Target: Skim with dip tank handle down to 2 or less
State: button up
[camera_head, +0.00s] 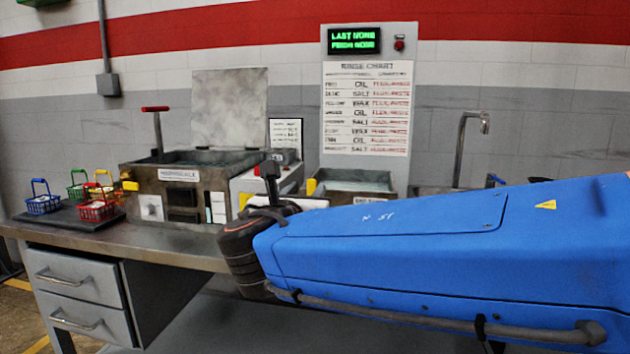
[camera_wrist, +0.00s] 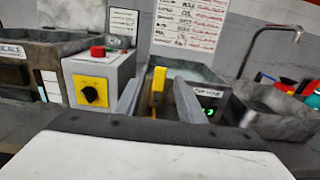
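A grey tank (camera_head: 398,192) with liquid in it stands right of centre on the bench, its small front label blurred. It also shows in the wrist view (camera_wrist: 222,80), with a small green readout (camera_wrist: 210,112) too blurred to read. A yellow handle (camera_wrist: 158,80) stands upright at its left side, and a yellow piece shows there in the head view (camera_head: 311,187). My gripper (camera_wrist: 157,98) is open. Its two grey fingers lie left and right of the yellow handle in the picture, with gaps on both sides; whether the handle is fully between them I cannot tell.
A control box (camera_wrist: 98,80) with a red button and black knob stands close left of my gripper. A larger tank (camera_head: 215,185) with a red-topped handle (camera_head: 155,109) is farther left. Small coloured baskets (camera_head: 97,209) stand at the far left. A sink with a tap (camera_head: 463,140) is right.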

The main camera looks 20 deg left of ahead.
aim_at(315, 180)
jog(key=x, duration=0.9)
jog(key=shift+w+a, duration=0.1)
jog(key=shift+w, duration=0.15)
grip_shut()
